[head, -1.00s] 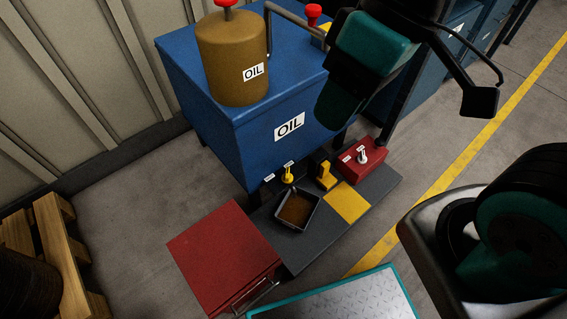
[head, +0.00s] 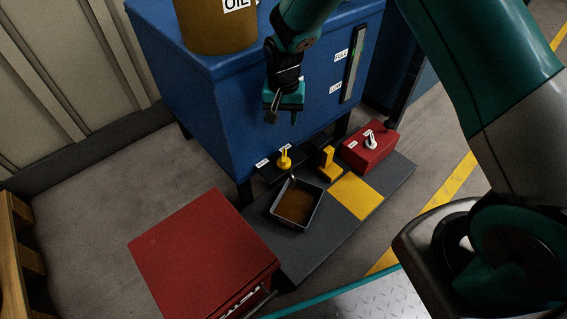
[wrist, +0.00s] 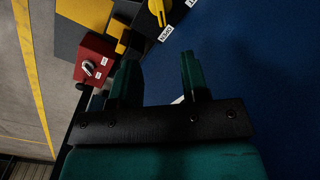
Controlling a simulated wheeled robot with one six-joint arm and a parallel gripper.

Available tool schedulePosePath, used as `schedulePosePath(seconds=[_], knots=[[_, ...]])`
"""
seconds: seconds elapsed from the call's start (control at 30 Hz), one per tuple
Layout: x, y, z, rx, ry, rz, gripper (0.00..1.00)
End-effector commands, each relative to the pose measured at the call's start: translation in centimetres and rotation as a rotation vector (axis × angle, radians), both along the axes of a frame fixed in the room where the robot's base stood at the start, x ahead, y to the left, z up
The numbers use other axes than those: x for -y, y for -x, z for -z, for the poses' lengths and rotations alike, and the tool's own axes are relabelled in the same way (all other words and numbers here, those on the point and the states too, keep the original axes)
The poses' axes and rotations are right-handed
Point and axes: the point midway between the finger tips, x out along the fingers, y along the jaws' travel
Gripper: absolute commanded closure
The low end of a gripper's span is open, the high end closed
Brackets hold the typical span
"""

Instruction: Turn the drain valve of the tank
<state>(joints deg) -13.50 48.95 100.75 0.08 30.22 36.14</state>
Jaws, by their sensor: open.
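The blue oil tank (head: 220,120) fills the middle of the head view. Its drain valve, with a yellow handle (head: 284,161), sits low at the tank's front on a dark block; the handle also shows at the top of the wrist view (wrist: 158,10). A label beside it reads "OPEN" in the wrist view. My gripper (head: 283,117) is in front of the tank, above the valve and apart from it. Its two fingers (wrist: 158,80) are spread, with nothing between them. A tray of brown liquid (head: 297,204) stands below the valve.
A red box with a white switch (head: 368,150) and a yellow block (head: 328,165) stand right of the valve. A red cabinet (head: 200,255) stands front left. A brown oil drum (head: 205,25) is on the tank. Floor at left is clear.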

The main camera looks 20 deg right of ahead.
Motion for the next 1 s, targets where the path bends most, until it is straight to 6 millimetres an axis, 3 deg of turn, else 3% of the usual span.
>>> schedulePosePath(seconds=[0.6,0.8,1.0], knots=[[0.0,0.1,13.4,-0.003,0.000,-0.003,0.58],[0.0,0.1,15.9,-0.002,-0.001,-0.003,0.58],[0.0,0.1,16.5,-0.002,-0.001,-0.003,0.58]])
